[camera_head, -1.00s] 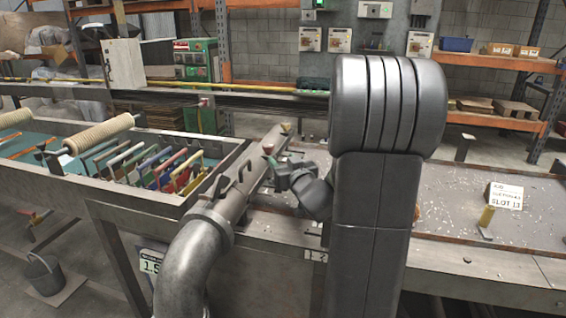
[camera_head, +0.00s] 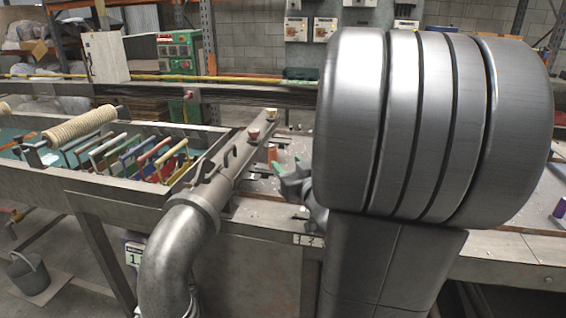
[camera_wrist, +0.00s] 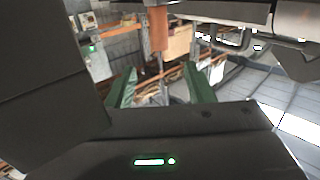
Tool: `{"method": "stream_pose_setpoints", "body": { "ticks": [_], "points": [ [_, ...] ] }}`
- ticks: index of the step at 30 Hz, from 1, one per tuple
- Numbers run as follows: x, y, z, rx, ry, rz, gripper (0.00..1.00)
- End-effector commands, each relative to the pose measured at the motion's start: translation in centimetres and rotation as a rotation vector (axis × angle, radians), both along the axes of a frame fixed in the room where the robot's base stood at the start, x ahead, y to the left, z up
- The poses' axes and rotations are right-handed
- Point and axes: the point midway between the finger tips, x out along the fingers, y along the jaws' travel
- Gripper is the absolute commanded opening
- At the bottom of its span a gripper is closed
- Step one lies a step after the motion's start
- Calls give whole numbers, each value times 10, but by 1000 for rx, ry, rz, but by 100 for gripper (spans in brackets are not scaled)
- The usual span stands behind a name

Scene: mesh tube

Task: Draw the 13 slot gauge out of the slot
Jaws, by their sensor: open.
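No number 13 is readable now, so I cannot tell which thing is the 13 slot gauge. My gripper (camera_head: 292,178) has green fingers and is open, right of the slotted grey tube (camera_head: 222,160), partly hidden by my arm. In the wrist view my gripper (camera_wrist: 160,88) shows its fingers wide apart with nothing clearly held. An orange handle (camera_wrist: 158,28) with a thin grey shank appears beyond the fingertips, near the gap's middle. An orange piece (camera_head: 272,153) also shows beside the tube in the head view; I cannot tell if it is the same thing.
Several coloured handled plates (camera_head: 150,158) stand in a row in the trough at left, near a rope-wound roller (camera_head: 80,135). A purple block (camera_head: 560,207) is at the right edge. My arm hides much of the bench. A bucket (camera_head: 35,275) stands on the floor.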

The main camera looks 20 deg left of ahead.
Motion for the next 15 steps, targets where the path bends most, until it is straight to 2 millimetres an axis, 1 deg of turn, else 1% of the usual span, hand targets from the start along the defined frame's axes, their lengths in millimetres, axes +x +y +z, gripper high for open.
{"method": "stream_pose_setpoints", "body": {
  "ticks": [1, 6, 15],
  "points": [
    [-3, -4, 0, 1, -2, -2, 48],
    [-11, -9, 0, -1, -1, 0, 48],
    [-11, -9, 0, 0, 0, 0, 48]
  ]
}}
